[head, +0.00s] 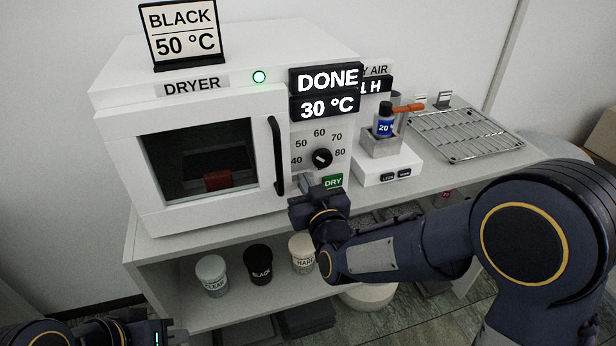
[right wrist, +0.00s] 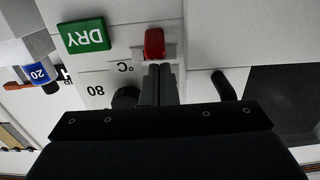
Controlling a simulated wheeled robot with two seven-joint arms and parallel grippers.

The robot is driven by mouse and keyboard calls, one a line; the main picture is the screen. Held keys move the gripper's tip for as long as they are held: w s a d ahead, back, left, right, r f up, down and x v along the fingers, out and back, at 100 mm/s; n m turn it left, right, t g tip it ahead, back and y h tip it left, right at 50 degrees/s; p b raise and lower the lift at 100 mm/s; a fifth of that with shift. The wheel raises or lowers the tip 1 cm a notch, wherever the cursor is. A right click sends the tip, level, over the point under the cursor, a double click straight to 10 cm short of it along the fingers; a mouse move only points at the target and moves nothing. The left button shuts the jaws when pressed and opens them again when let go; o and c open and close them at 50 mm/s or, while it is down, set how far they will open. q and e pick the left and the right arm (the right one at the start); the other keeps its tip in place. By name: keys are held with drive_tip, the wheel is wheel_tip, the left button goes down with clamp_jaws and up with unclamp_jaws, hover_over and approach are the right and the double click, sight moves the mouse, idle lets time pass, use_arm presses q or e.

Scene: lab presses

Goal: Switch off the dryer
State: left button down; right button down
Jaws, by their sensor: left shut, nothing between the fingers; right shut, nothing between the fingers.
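The white dryer (head: 110,95) stands on the bench with its door closed. Its green lamp (head: 259,77) is lit, and its display (head: 325,92) reads DONE and 30 °C. The black temperature knob (head: 321,158) sits above the green DRY label (head: 332,182); the label also shows in the right wrist view (right wrist: 86,36). Beside the label there is a red switch (right wrist: 154,43). My right gripper (head: 306,184) is shut and empty, its fingertips (right wrist: 159,72) close to the switch; contact cannot be told. My left gripper (head: 155,340) is low at the bottom left, away from the dryer.
The black door handle (head: 277,156) stands out left of the right gripper. A small white device (head: 385,166) with a blue-labelled bottle (head: 384,122) is to the right, beside a wire rack (head: 465,132). Several jars stand on the lower shelf.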

drive_tip(key=shift+s+f, duration=0.15)
drive_tip(key=shift+f, duration=0.3)
